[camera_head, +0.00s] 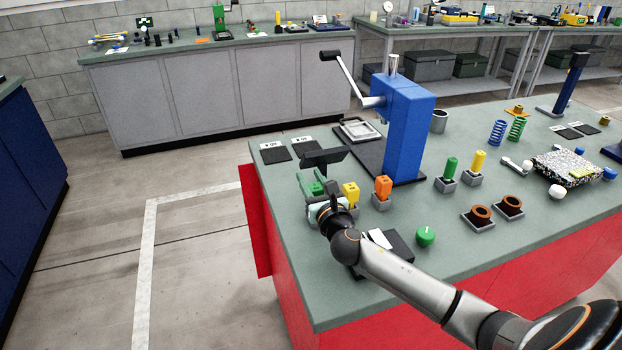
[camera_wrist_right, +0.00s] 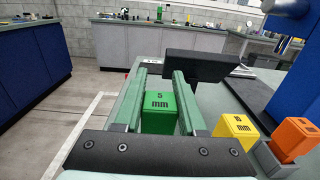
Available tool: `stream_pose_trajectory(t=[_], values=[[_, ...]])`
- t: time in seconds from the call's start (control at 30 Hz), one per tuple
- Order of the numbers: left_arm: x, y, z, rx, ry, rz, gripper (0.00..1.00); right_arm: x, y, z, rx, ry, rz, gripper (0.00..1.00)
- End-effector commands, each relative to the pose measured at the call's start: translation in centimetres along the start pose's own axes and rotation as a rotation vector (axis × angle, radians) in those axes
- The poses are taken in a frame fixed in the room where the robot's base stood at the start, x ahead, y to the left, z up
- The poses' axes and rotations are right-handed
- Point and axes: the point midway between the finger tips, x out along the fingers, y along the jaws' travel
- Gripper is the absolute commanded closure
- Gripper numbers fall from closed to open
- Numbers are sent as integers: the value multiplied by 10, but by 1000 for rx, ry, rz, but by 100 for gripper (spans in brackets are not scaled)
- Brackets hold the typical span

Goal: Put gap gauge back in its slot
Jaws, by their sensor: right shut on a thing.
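The green gap gauge marked 5 mm (camera_wrist_right: 159,112) sits between the two long greenish fingers of my right gripper (camera_wrist_right: 160,85) in the right wrist view. My right gripper (camera_head: 320,190) is shut on it at the near left of the bench in the head view. The gauge's base is hidden, so I cannot tell whether it rests in a slot. A yellow gauge (camera_head: 350,194) and an orange gauge (camera_head: 382,187) stand upright in grey sockets to its right; they also show in the right wrist view. My left gripper is not in view.
A dark bar (camera_head: 325,157) is just beyond the fingers. A blue press (camera_head: 409,130) with a crank stands behind the gauges. A green knob (camera_head: 425,236) and a black block (camera_head: 398,246) are close to my right arm. Free bench top (camera_head: 290,200) lies to the left.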

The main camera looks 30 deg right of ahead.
Motion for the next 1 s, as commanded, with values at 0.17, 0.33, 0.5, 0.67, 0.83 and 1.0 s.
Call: stream_pose_trajectory(t=[0.17,0.33,0.5,0.67,0.83,1.0], values=[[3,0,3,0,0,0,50,0,0,-5,0,0,0,100],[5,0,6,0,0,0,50,0,0,-10,0,0,0,100],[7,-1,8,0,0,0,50,0,0,-14,0,0,0,100],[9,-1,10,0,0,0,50,0,0,-18,0,0,0,100],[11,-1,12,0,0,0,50,0,0,-22,0,0,0,100],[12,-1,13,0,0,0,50,0,0,-23,0,0,0,52]])
